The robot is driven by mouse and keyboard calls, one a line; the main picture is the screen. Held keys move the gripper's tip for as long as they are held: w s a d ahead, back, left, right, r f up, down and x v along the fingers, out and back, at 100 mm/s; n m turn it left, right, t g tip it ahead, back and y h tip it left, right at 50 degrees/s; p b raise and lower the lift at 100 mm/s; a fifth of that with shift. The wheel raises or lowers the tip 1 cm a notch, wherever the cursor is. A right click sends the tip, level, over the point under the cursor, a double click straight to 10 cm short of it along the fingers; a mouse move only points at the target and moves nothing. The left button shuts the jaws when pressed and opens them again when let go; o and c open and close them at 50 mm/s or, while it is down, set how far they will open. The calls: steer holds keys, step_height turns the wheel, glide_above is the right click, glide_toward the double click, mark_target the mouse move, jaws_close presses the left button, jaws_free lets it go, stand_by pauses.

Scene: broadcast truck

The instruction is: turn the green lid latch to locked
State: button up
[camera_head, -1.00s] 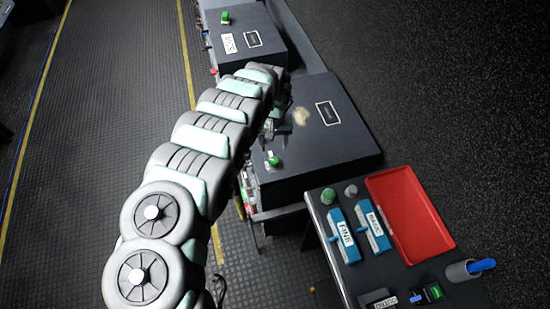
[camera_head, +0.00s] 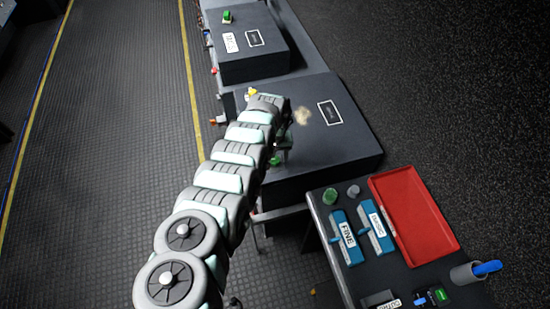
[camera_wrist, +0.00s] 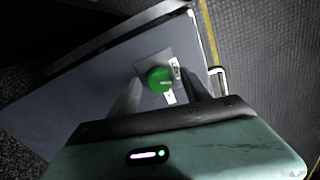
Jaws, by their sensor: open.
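The green lid latch (camera_wrist: 159,80) is a round knob on a plate near a corner of a dark case lid (camera_wrist: 75,103), with small white labels beside it. In the head view the latch (camera_head: 276,159) is partly hidden by my arm, on the near left part of the case lid (camera_head: 335,145). My gripper (camera_wrist: 163,83) is open, its two fingers on either side of the knob in the wrist view. I cannot tell whether the fingers touch it or are still above it. In the head view my gripper is mostly hidden by my arm.
A second dark case (camera_head: 255,62) with a green latch (camera_head: 227,17) stands behind. The floor at the left is clear.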

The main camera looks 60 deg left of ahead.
steer(key=shift+c, duration=0.4)
jaws_close()
steer(key=shift+m, duration=0.4)
steer(key=m+p, duration=0.1)
steer(key=m, duration=0.1)
steer(key=shift+m, duration=0.4)
steer(key=m, duration=0.3)
steer(key=shift+m, duration=0.3)
steer(key=m, duration=0.3)
steer(key=shift+m, duration=1.9)
